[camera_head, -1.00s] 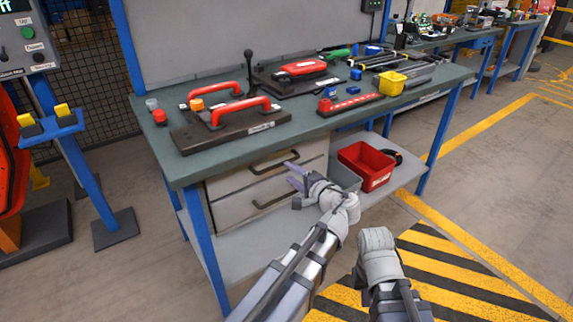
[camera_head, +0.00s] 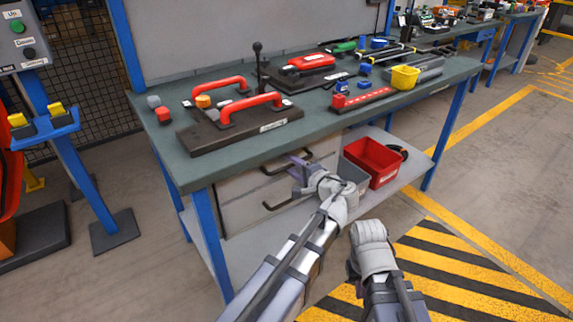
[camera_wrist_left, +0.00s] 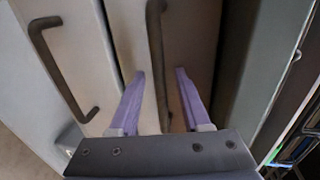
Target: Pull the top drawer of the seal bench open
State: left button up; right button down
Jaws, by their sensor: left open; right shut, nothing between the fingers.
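The seal bench (camera_head: 345,125) has a green-grey top and blue legs. Under its left part are two pale drawers with dark bar handles. The top drawer (camera_head: 236,190) looks shut; its handle (camera_head: 284,165) is partly behind my left gripper (camera_head: 298,174). In the left wrist view the top drawer's handle (camera_wrist_left: 156,50) runs between the open fingers of my left gripper (camera_wrist_left: 160,76); contact cannot be made out. The lower drawer's handle (camera_wrist_left: 58,70) lies to the left there. My right gripper (camera_head: 354,266) is low over the floor, empty, its fingers mostly hidden by its wrist.
A red bin (camera_head: 372,163) and a grey bin (camera_head: 352,174) stand on the lower shelf, right of the drawers. A fixture with red handles (camera_head: 240,125) sits on the bench top. A blue stand (camera_head: 90,185) is at left. Striped floor (camera_head: 460,265) lies at right.

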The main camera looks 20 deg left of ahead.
pick_arm(q)
jog(key=shift+c, duration=0.2)
grip_shut()
dwell(1.1)
